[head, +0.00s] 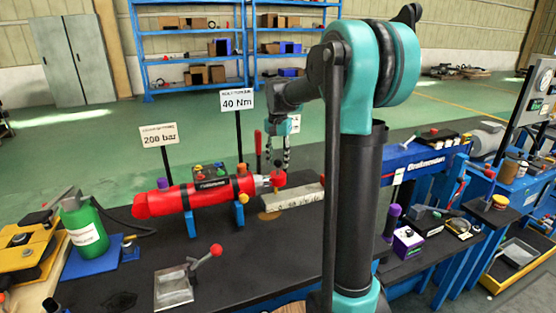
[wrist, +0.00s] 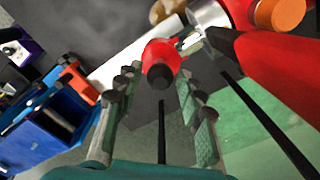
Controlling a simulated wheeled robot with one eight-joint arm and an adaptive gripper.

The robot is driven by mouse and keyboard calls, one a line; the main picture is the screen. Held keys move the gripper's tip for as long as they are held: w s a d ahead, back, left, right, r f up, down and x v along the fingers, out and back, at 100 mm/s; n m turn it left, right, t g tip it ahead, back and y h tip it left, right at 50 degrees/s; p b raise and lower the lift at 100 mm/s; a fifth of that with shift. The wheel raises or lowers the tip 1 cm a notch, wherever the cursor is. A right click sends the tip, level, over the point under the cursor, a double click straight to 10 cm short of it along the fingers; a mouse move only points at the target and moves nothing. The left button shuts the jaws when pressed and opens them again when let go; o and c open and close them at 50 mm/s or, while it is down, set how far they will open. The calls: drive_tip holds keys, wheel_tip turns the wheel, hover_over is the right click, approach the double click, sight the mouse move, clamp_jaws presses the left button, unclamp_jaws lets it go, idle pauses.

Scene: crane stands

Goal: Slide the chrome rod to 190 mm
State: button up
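A red cylinder (head: 205,195) lies on blue supports on the dark bench. A short length of chrome rod (head: 262,181) shows at its right end, with a red knob (head: 278,178) at the tip. My gripper (head: 277,167) points down over the knob with its fingers apart. In the wrist view, the knob (wrist: 161,64) with its black centre lies between and just beyond the open fingertips (wrist: 158,82), and neither finger clearly touches it. A pale marked scale block (head: 292,198) lies in front of the rod end; its figures are too small to read.
Signs reading 200 bar (head: 159,134) and 40 Nm (head: 237,100) stand on posts behind the cylinder. A red-handled lever clamp (head: 180,284) sits in front. A green bottle (head: 84,229) stands at left. A blue-framed bench unit (head: 425,163) stands at right.

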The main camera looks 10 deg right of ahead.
clamp_jaws()
drive_tip(key=shift+d, duration=0.1)
drive_tip(key=w+d, duration=0.2)
drive_tip(key=d, duration=0.7)
drive_tip(key=w+d, duration=0.1)
drive_tip(key=d, duration=0.8)
drive_tip(key=shift+w+d, duration=0.3)
drive_tip(key=shift+w, duration=0.05)
drive_tip(key=shift+o, duration=1.8)
unclamp_jaws()
drive_tip(key=shift+r, duration=0.1)
